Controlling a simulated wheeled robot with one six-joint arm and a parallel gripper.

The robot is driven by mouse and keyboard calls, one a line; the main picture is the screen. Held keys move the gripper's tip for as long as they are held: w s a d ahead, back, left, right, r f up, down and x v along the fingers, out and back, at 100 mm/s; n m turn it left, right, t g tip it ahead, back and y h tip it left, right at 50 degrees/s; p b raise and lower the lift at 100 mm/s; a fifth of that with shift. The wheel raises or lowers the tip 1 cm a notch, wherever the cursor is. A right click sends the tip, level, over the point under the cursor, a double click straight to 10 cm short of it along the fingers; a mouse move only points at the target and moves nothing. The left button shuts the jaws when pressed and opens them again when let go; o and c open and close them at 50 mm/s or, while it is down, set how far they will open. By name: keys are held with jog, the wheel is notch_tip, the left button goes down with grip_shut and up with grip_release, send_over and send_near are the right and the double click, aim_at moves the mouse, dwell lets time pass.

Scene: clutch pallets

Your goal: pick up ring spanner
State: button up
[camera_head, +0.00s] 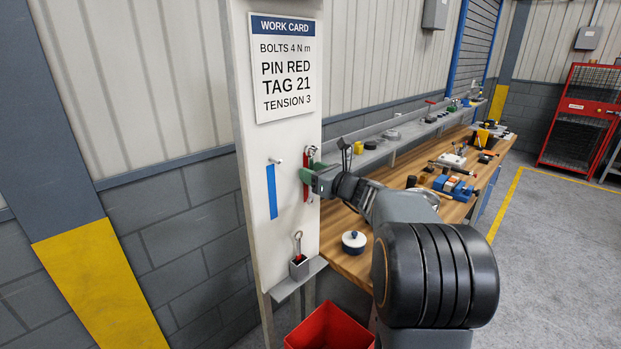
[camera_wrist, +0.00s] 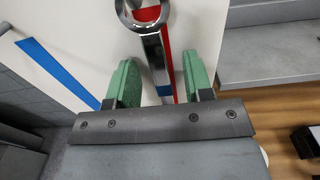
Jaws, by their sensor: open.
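A silver ring spanner (camera_wrist: 154,48) hangs upright against a red strip (camera_wrist: 167,30) on the white board; its ring end is at the top edge of the wrist view. In the head view its ring end (camera_head: 311,151) shows above my gripper. My gripper (camera_wrist: 160,82) is open, with one green finger on each side of the spanner's shaft. I see gaps between the fingers and the shaft. In the head view my gripper (camera_head: 308,176) is at the board's right part and hides much of the spanner. The shaft's lower end is hidden in the wrist view.
A blue strip (camera_head: 271,191) with a bare peg (camera_head: 276,161) is to the left. Below, a small holder (camera_head: 299,267) with a ring-ended tool stands on a ledge. A lidded pot (camera_head: 353,242) and a cluttered wooden bench (camera_head: 345,263) are to the right; a red bin (camera_head: 328,330) is below.

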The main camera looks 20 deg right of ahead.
jog(key=shift+c, duration=0.2)
grip_shut()
dwell(0.3)
jog(key=shift+w+r, duration=0.1)
jog(key=shift+r, duration=0.4)
jog(key=shift+s+d+r+b, duration=0.1)
jog(key=shift+s+r+b, duration=0.05)
jog(key=shift+s+b, duration=0.15)
jog(key=r+b+v, duration=0.1)
jog(key=b+v, duration=0.1)
jog(key=v, duration=1.5)
jog(key=shift+s+r, duration=0.2)
jog(key=shift+r, duration=0.05)
